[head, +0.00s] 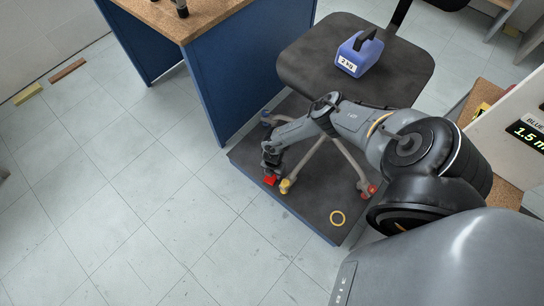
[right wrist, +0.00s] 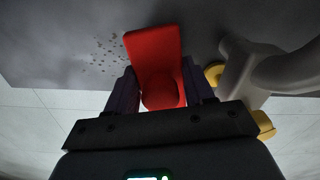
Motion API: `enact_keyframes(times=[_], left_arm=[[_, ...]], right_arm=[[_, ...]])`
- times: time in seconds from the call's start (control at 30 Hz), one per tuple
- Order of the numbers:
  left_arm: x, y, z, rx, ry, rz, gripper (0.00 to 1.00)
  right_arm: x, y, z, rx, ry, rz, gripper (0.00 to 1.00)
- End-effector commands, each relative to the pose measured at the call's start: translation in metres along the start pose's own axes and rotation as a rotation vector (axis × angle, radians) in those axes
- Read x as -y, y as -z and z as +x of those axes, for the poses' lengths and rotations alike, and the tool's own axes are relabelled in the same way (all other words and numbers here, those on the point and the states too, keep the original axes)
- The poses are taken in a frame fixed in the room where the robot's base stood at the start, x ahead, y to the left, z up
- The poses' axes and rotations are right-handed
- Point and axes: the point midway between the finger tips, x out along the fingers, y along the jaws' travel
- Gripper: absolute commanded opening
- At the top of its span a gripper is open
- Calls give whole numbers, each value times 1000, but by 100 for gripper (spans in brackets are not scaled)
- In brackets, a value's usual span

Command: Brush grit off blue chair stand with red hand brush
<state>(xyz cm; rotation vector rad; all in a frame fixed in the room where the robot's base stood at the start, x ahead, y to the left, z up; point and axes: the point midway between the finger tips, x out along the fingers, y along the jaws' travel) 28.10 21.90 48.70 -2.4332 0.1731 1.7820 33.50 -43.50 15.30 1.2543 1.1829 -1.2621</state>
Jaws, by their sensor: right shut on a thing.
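The chair stand (head: 310,208) is a low dark platform with a blue edge, under the chair in the head view. In the right wrist view its dark top (right wrist: 50,50) bears a patch of small dark grit specks (right wrist: 106,56). My right gripper (head: 270,163) is low over the stand's left part. It is shut on the red hand brush (head: 269,180), which shows between the fingers in the right wrist view (right wrist: 155,55). The grit lies just left of the brush there. Whether the brush touches the stand I cannot tell. My left gripper is not in view.
A chair (head: 300,65) stands on the platform, with a blue 2 kg weight (head: 352,62) on its seat. A yellow caster (head: 285,186) is close right of the brush. A blue-sided bench (head: 250,80) stands behind left.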

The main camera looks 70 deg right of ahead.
Motion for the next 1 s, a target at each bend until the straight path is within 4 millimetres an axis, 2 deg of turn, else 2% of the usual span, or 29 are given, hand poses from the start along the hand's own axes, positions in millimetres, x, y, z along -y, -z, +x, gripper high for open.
enact_keyframes(times=[0.03,0.6,1.0], left_arm=[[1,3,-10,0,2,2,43],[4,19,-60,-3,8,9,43],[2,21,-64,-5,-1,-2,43]], right_arm=[[-1,-1,-14,-1,-4,0,19],[2,-4,-64,-1,-4,8,19],[2,-4,-68,0,-4,9,19]])
